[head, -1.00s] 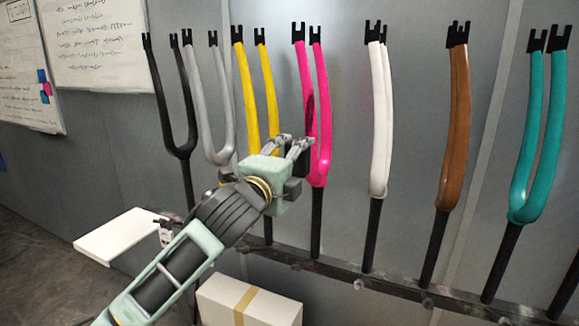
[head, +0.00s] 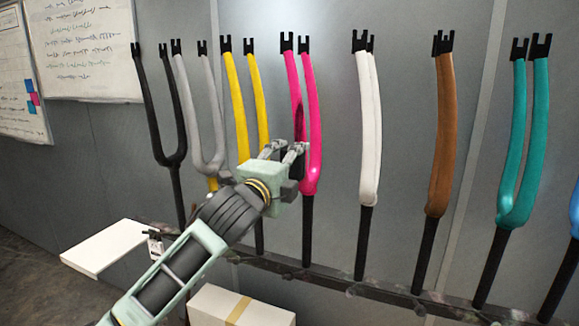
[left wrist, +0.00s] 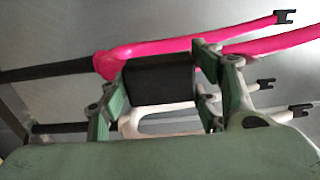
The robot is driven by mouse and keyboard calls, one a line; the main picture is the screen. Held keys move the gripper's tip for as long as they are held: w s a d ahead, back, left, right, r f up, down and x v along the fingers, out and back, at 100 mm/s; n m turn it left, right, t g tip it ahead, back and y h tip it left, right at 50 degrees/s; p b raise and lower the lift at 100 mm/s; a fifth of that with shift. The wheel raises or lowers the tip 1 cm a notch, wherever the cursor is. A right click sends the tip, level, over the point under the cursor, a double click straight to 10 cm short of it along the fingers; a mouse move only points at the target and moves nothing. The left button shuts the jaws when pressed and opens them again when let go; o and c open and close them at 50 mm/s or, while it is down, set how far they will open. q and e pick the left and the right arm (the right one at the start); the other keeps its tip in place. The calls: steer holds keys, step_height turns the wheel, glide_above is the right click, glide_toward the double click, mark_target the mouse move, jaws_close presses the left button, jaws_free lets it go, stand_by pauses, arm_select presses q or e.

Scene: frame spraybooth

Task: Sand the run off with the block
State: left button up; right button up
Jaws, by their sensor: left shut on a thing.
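The pink fork (head: 315,130) stands upright in the row, crown down. A dark reddish patch (head: 298,122), which looks like the run, shows on its left leg. My left gripper (head: 284,150) is in front of the lower part of that leg and partly hides it. In the left wrist view, the gripper (left wrist: 160,80) is shut on a black block (left wrist: 160,84), held between its green fingers. The pink fork (left wrist: 150,48) passes close behind the block there. I cannot tell whether the block touches it. My right gripper is not in view.
A yellow fork (head: 238,105) stands left of the pink one and a white fork (head: 368,130) right. Black, grey, brown and teal forks share the dark rail (head: 385,296). A taped box (head: 265,312) and a white surface (head: 105,247) lie below.

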mark_target(300, 96)
arm_select(q)
steer(key=shift+w+d+r, duration=0.1)
steer(key=shift+w+d, duration=0.05)
steer(key=shift+w, duration=0.2)
steer(key=shift+p+x, duration=0.65)
steer(key=shift+x, duration=0.65)
step_height(300, 96, up, 4)
steer(key=p, duration=0.4)
steer(key=shift+s, duration=0.15)
steer(key=shift+w+r+p, duration=0.2)
steer(key=shift+r+p, duration=0.95)
steer(key=shift+p, duration=0.1)
steer(key=shift+r+p, duration=0.5)
steer(key=shift+r, duration=0.05)
steer(key=shift+w+r+p, duration=0.1)
steer(key=shift+r+p, duration=0.5)
steer(key=shift+r, duration=0.2)
steer(key=shift+w+d+r, duration=0.15)
steer(key=shift+r, duration=2.5)
steer(key=shift+w, duration=0.1)
